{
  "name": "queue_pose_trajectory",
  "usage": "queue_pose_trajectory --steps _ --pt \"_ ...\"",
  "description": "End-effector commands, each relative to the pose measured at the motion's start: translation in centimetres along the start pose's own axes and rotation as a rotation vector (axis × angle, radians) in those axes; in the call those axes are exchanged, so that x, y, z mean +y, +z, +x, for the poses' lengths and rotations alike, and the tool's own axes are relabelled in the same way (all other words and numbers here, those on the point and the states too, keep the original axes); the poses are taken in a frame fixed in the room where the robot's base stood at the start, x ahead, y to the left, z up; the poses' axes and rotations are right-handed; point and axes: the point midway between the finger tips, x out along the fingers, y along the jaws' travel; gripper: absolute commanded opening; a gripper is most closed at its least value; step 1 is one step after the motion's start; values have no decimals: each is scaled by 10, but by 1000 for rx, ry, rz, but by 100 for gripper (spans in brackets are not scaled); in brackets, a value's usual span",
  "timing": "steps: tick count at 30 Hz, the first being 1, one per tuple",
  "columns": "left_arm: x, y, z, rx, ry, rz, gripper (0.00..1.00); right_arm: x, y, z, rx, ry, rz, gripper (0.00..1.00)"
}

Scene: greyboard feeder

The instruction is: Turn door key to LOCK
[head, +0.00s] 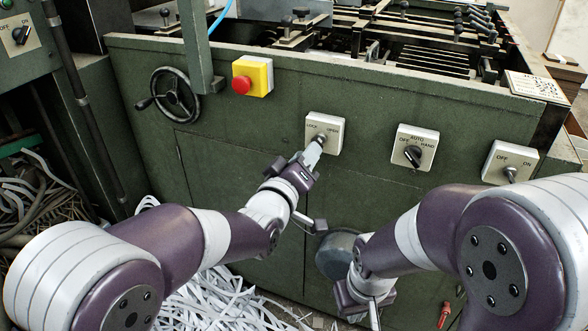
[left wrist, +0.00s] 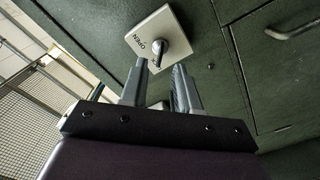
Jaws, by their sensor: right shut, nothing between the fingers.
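My left gripper (head: 314,152) is at the plate and partly covers the key in the head view. In the left wrist view its fingers (left wrist: 160,72) are apart, with their tips close to the key; contact cannot be told. My right gripper (head: 373,316) is low, shut and empty, away from the switch.
An AUTO selector (head: 412,155) and an OFF/ON switch (head: 509,166) are to the right. A red emergency button (head: 241,85) on a yellow box and a black handwheel (head: 174,95) are to the left. Paper strips (head: 215,302) lie on the floor.

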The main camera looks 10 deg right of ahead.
Motion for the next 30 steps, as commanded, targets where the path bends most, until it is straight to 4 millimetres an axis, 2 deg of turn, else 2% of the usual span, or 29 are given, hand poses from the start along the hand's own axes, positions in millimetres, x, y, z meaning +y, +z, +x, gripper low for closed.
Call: queue_pose_trajectory --steps 3,9,14,26,28,30 --pt "2 -2 -31 -1 0 0 31 0 -1 -8 0 0 0 0" --pt "1 -1 -67 -1 0 0 31 0 -2 -13 0 0 0 0" --pt "0 0 -75 -1 0 -1 31 0 -2 -13 0 0 0 0" --pt "-1 1 -74 -6 -6 21 31 0 -2 -13 0 0 0 0" --pt "-16 16 -76 -79 -69 101 31 0 -2 -13 0 0 0 0" --pt "-45 46 -92 -238 -185 220 31 0 -2 -13 0 0 0 0"
